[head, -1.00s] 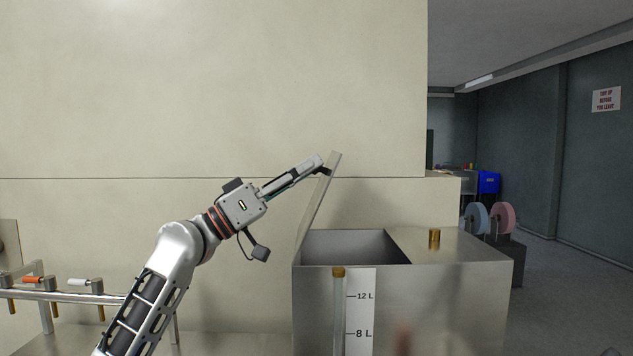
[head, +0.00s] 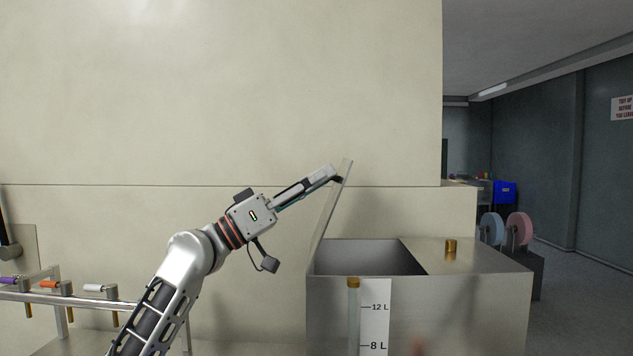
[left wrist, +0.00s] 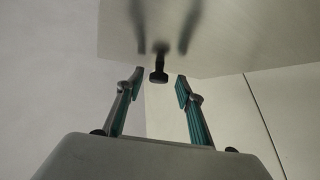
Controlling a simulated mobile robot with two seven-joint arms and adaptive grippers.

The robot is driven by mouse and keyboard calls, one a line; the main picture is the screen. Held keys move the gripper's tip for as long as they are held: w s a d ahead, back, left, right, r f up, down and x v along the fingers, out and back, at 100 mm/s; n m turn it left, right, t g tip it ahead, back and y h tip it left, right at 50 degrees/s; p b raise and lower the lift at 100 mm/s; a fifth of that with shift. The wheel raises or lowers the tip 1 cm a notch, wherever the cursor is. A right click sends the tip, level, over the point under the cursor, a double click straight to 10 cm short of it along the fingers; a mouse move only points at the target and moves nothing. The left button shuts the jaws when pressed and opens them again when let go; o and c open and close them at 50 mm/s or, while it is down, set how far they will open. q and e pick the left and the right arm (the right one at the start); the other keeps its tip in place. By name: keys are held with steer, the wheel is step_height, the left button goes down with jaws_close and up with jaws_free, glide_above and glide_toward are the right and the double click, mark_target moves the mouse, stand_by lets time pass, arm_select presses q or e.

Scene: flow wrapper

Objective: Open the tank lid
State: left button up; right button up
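The steel tank (head: 470,310) stands at the lower right with its left opening uncovered and its dark inside showing. The tank lid (head: 326,215) is raised steeply at the left edge of the opening, its top leaning right. My left gripper (head: 338,179) is at the upper end of the lid. In the left wrist view its two fingers (left wrist: 160,78) are spread, with the lid's dark knob (left wrist: 158,74) between their tips and a gap on each side. The lid's plate (left wrist: 225,40) fills the top of that view. My right gripper is not in view.
A brass cap (head: 451,249) stands on the tank's closed right top. A sight tube (head: 353,320) and level scale (head: 375,325) are on its front. A rail with coloured-handled valves (head: 50,290) is at the left. A beige wall (head: 220,90) stands behind.

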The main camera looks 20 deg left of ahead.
arm_select(q)
step_height(320, 180, up, 10)
stand_by(0.5)
stand_by(0.3)
